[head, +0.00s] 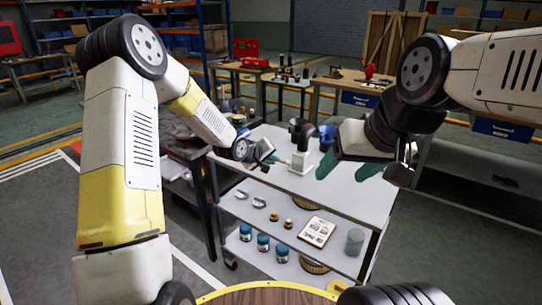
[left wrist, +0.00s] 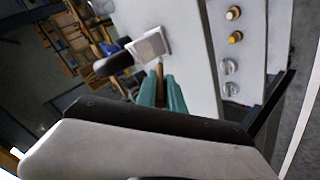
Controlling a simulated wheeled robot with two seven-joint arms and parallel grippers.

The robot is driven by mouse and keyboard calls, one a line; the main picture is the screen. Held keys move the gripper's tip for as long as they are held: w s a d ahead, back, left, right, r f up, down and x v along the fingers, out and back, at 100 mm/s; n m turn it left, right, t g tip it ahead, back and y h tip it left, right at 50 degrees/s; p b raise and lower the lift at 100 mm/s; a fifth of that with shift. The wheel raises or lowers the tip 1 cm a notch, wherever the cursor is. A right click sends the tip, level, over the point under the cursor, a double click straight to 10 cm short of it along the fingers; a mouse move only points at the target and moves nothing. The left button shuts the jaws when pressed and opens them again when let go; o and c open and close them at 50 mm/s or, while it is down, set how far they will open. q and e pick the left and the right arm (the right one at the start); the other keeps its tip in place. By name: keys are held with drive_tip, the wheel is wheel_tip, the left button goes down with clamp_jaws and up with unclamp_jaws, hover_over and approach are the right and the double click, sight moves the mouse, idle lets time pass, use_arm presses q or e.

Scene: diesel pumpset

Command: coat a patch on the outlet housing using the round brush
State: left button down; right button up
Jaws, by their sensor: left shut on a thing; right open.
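What looks like the outlet housing, a dark elbow with a pale square block (head: 302,163), stands on the upper grey tabletop. It also shows in the left wrist view, with its pale square face (left wrist: 150,46) above the fingertips. My left gripper (head: 267,156) is just left of the housing, its teal fingers (left wrist: 161,92) shut on the round brush. The brush's tan stick (left wrist: 159,70) points at the block; whether it touches I cannot tell. The bristles are not distinguishable. My right gripper (head: 350,172) is open and empty, right of the housing.
A blue object (head: 327,134) stands behind the housing. The tabletop's front right is clear.

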use_arm(q)
drive_tip(key=shift+d, duration=0.1)
drive_tip(key=shift+s+d, duration=1.9)
drive_tip(key=shift+d, duration=0.7)
drive_tip(key=shift+w+a+r, duration=0.15)
drive_tip(key=shift+w+a, duration=0.5)
drive_tip(key=shift+a, duration=0.2)
drive_tip(key=shift+w+a+r, duration=0.15)
drive_tip(key=shift+w+a, duration=0.45)
drive_tip(key=shift+a, duration=0.3)
drive_tip(key=shift+w+a+r, duration=0.15)
drive_tip(key=shift+w+a, duration=0.5)
drive_tip(key=shift+a, duration=0.2)
drive_tip(key=shift+w+r, duration=0.1)
drive_tip(key=shift+r, duration=0.45)
drive_tip(key=s+d, duration=0.3)
drive_tip(key=d, duration=0.2)
drive_tip(key=shift+s+d, duration=0.2)
drive_tip(key=shift+s, duration=0.15)
drive_tip(key=shift+s+a+f, duration=0.1)
drive_tip(key=shift+s+a, duration=0.55)
drive_tip(key=shift+s, duration=0.25)
drive_tip(key=shift+s+a, duration=0.55)
drive_tip(key=shift+s, duration=0.2)
drive_tip(key=shift+s+a, duration=0.55)
drive_tip(key=shift+s, duration=0.25)
